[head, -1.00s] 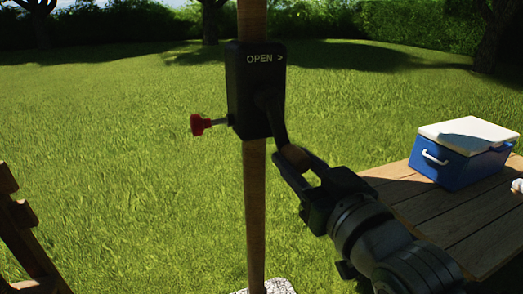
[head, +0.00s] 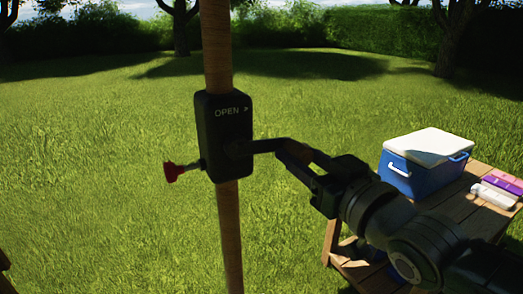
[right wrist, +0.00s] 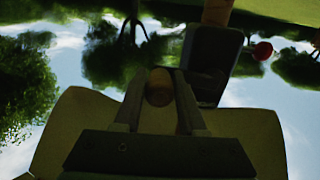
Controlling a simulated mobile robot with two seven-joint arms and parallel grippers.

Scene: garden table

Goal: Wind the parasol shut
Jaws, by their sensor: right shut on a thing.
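The parasol's wooden pole (head: 229,240) stands upright in the head view; the canopy is out of that view. A black crank box (head: 222,165) marked "OPEN >" sits on the pole. Its crank arm (head: 264,146) points right, about level. My right gripper (head: 298,163) is shut on the crank handle, which shows as a brown knob (right wrist: 159,88) between the fingers in the right wrist view. A red knob (head: 173,171) sticks out from the box's left side. My left gripper is out of view.
A wooden table (head: 333,238) stands at the right, partly behind my right arm. A blue cooler (head: 410,178) with a white lid is on it, with pink and purple items (head: 503,185) and a white item (head: 492,196) beside it. Open lawn surrounds the pole.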

